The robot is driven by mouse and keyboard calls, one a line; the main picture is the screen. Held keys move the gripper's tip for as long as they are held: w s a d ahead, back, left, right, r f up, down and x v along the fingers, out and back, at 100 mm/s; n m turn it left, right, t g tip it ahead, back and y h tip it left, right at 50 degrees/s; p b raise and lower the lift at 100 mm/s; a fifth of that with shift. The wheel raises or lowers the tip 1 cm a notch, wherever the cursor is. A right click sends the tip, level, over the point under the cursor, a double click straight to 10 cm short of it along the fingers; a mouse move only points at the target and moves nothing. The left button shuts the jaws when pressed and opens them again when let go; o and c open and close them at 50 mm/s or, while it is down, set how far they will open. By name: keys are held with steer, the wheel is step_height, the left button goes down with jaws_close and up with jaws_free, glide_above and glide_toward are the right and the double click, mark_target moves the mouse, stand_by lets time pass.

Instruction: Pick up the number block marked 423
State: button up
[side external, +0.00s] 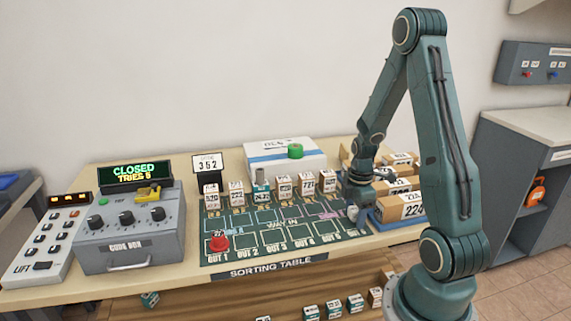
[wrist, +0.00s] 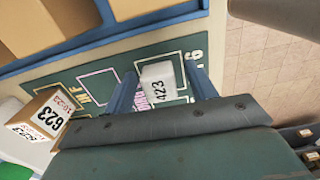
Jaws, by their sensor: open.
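The block marked 423 (wrist: 158,82) is a small white block with dark digits, lying on the green sorting mat (wrist: 100,68) in the wrist view. My gripper (wrist: 162,76) is open, with one blue finger on each side of the block. I cannot tell whether the fingers touch it. In the side external view my gripper (side external: 357,197) is low over the right end of the mat. A small pale block (side external: 353,213) shows just beneath it, its marking unreadable there.
A block marked 623 (wrist: 43,118) stands left of my gripper in the wrist view. A row of numbered blocks (side external: 283,187) lines the mat's back edge. A blue tray with cardboard boxes (side external: 400,206) is close on the right.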

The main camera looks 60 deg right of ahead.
mark_target(356, 209)
steer(key=c, duration=1)
steer(key=shift+r, duration=0.2)
steer(key=shift+c, duration=0.2)
step_height(356, 209, up, 20)
steer(key=shift+f, duration=0.2)
stand_by(0.4)
